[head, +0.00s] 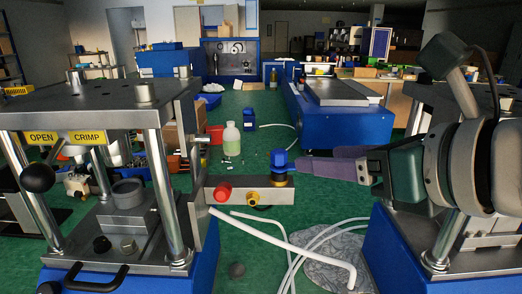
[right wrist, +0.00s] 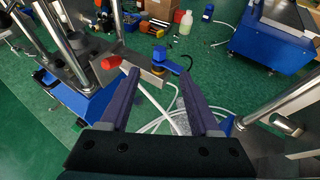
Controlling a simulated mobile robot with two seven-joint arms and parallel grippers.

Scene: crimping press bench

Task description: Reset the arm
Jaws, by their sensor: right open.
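My right gripper (head: 305,166) comes in from the right in the head view, its purple fingers pointing left toward a valve with a blue handle (head: 279,159). In the right wrist view the two fingers (right wrist: 159,75) are spread with nothing between them. The blue handle (right wrist: 168,61) shows just past the fingertips; I cannot tell whether they touch it. The valve sits on a grey metal block (head: 275,192) with a red button (head: 222,192). My left gripper is not in view.
A press with OPEN and CRIMP labels (head: 80,137) stands at the left, with a black knob (head: 38,178). White hoses (head: 300,246) run below the block. A pale bottle (head: 232,139) and a blue bottle (head: 249,118) stand behind.

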